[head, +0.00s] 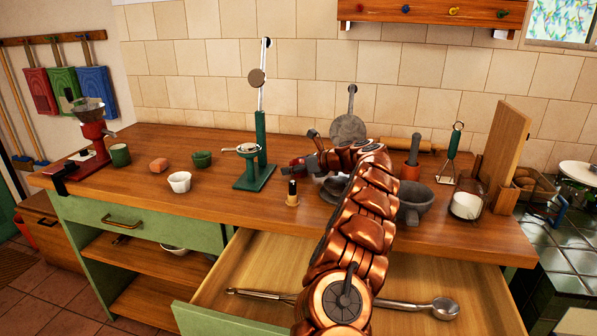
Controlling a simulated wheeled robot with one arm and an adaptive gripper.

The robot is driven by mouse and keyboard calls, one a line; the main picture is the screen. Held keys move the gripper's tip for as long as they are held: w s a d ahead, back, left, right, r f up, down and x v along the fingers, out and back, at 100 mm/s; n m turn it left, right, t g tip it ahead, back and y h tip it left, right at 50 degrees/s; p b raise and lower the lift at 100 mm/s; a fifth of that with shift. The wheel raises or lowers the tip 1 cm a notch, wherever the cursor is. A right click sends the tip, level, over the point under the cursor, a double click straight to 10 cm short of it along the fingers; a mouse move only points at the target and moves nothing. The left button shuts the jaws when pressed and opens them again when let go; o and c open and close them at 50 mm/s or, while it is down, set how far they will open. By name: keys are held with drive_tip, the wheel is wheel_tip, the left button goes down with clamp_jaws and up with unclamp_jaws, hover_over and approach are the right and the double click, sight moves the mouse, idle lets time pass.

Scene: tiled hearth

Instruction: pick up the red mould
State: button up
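A small orange-red block (158,165) lies on the left part of the wooden counter; it is the nearest match I see for the red mould, but its shape is too small to be sure. My gripper (306,155) is over the middle of the counter, right of the green press and well apart from the block. Its fingers are small and dark, and the copper arm partly covers that area. I cannot tell whether they are open or shut, or what the dark red patch beside them is.
A green cup (120,155), a green bowl (202,159) and a white cup (179,181) stand around the block. A red grinder (93,135) is at far left. The tall green press (258,165) stands between block and gripper. An open drawer (250,265) juts out in front.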

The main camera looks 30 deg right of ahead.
drive_tip(key=c, duration=1.1)
drive_tip(key=shift+o, duration=0.2)
